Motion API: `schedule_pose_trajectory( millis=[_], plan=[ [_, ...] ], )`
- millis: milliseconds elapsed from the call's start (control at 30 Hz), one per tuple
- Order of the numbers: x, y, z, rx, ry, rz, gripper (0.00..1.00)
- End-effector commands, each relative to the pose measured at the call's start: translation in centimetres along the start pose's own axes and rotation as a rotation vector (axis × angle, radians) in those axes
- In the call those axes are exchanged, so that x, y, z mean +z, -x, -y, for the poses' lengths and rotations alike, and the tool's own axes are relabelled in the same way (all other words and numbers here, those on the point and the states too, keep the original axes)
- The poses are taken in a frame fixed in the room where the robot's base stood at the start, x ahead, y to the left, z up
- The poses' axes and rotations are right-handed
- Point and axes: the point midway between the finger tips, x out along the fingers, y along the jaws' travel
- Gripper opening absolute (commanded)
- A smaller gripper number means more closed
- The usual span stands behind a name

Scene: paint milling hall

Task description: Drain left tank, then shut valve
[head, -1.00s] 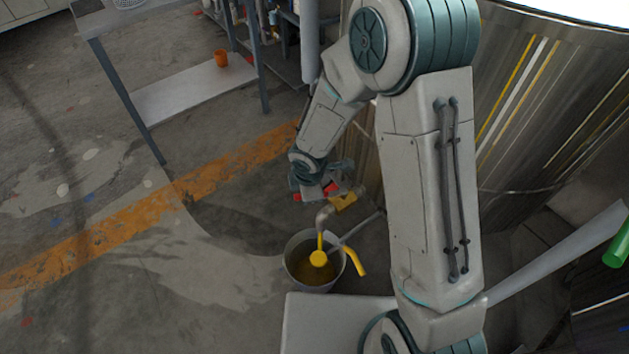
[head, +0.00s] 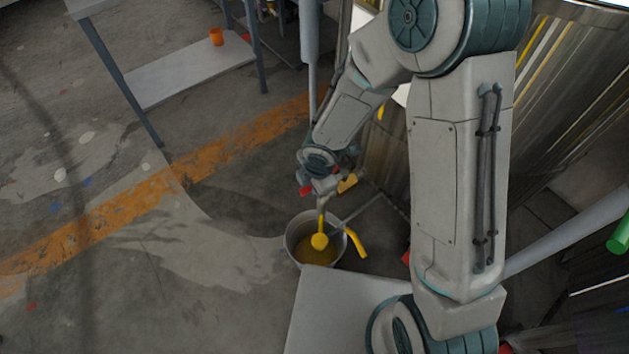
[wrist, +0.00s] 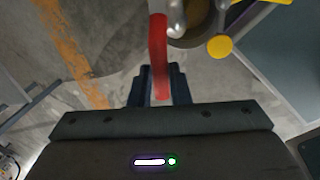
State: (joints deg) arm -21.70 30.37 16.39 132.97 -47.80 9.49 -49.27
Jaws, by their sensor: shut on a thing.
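My gripper (wrist: 160,88) is shut on a red valve lever (wrist: 158,45), which runs between its fingers toward the metal valve at the top of the wrist view. In the head view my gripper (head: 322,180) is low beside the tank, its fingers partly hidden. A yellow stream (head: 321,221) falls from the metal spout into a grey bucket (head: 290,243) on the floor. The bucket holds dark yellow liquid (head: 318,254) with a brighter yellow patch where the stream lands. The steel tank (head: 388,150) stands behind my arm, mostly hidden by it.
A curved yellow piece (head: 357,243) and a grey rod (head: 362,211) are at the bucket's right side. A larger paint-streaked steel tank (head: 572,95) stands at right. A metal table with a low shelf (head: 190,80) holds an orange cup (head: 216,37). The floor at left is open.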

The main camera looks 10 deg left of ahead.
Motion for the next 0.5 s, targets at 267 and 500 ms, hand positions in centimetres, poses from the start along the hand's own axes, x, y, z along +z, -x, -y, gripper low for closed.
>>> schedule_pose_trajectory(
  millis=[267,500],
  plan=[
    [0.05,-0.03,0.04,-0.001,-0.002,0.001,0.39],
    [0.08,0.38,-0.04,0.0,-0.003,0.001,0.39]
  ],
)
